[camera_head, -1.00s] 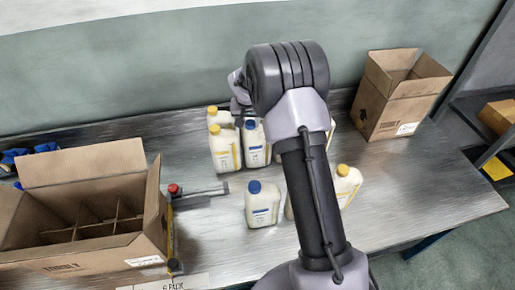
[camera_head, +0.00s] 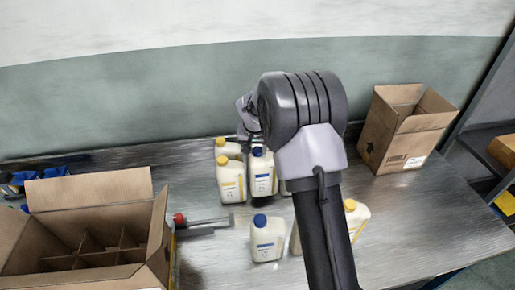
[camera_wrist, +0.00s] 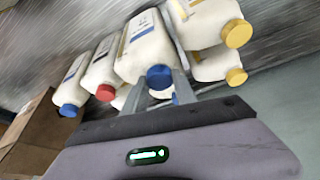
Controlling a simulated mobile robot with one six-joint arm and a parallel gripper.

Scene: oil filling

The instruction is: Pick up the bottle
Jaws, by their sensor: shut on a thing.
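In the wrist view my gripper (camera_wrist: 155,92) is shut on a white bottle with a blue cap (camera_wrist: 146,48), its fingers on either side near the cap. In the head view the fingers are mostly hidden behind my arm. A blue-capped bottle (camera_head: 263,175) stands in the back group close to my wrist, beside two yellow-capped bottles (camera_head: 231,182). Another blue-capped bottle (camera_head: 267,240) stands nearer on the table. I cannot tell whether the held bottle is clear of the table.
The wrist view also shows a red-capped bottle (camera_wrist: 103,70) and yellow-capped bottles (camera_wrist: 205,20) close by. A divided open carton (camera_head: 95,192) is at left, and another open carton (camera_head: 400,140) at back right. A yellow-capped bottle (camera_head: 356,218) stands right of my arm.

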